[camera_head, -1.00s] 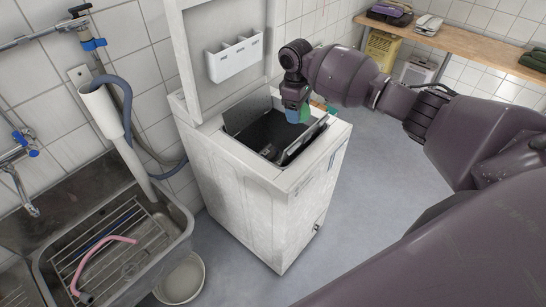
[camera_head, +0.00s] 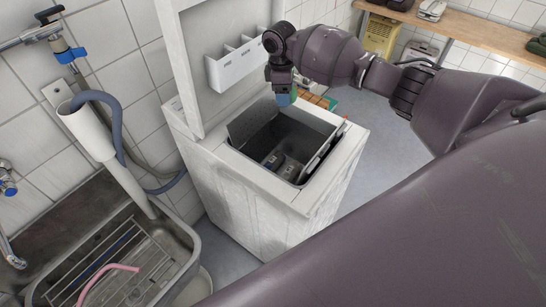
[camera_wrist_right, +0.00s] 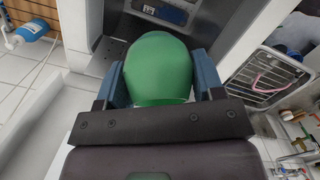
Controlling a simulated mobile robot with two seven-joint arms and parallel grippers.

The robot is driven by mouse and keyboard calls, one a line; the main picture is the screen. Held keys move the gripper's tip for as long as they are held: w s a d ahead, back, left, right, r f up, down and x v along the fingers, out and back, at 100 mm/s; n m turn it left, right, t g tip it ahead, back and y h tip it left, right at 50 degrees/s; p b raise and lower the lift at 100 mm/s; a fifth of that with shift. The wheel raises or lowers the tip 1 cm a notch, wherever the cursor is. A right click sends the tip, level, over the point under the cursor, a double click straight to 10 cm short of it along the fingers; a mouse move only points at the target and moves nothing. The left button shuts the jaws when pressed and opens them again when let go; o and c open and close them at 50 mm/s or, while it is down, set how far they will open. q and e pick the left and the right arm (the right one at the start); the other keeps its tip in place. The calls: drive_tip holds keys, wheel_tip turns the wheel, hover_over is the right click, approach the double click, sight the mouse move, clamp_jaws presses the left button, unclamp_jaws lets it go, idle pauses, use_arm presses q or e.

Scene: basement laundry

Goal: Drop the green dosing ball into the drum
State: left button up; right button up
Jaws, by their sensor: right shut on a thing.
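The green dosing ball (camera_wrist_right: 158,68) is between the two blue fingers of my right gripper (camera_wrist_right: 158,85), which is shut on it, in the right wrist view. In the head view my right gripper (camera_head: 283,97) hangs over the back edge of the washer's top opening, and the ball is hardly visible there. The white top-loading washer (camera_head: 225,180) stands open. Its dark drum opening (camera_head: 262,143) has raised metal flaps, and grey parts with bluish labels show inside. My left gripper is not in view.
The washer's raised lid (camera_head: 190,60) and a white wall caddy (camera_head: 235,68) stand close behind and left of the gripper. A metal sink (camera_head: 185,250) with a rack and pink hose is at lower left. A wooden shelf (camera_head: 470,40) is at the back right.

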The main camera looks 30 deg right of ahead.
drive_tip(key=f, duration=0.1)
drive_tip(key=f+b, duration=0.1)
drive_tip(key=f, duration=0.1)
drive_tip(key=shift+w+f, duration=0.1)
drive_tip(key=shift+w, duration=0.15)
wheel_tip(320, 180, down, 16)
drive_tip(key=s+b, duration=0.1)
drive_tip(key=b, duration=1)
drive_tip(key=shift+f, duration=0.25)
drive_tip(key=o, duration=0.6)
drive_tip(key=shift+s, duration=0.15)
drive_tip(key=o, duration=0.5)
drive_tip(key=shift+c, duration=0.2)
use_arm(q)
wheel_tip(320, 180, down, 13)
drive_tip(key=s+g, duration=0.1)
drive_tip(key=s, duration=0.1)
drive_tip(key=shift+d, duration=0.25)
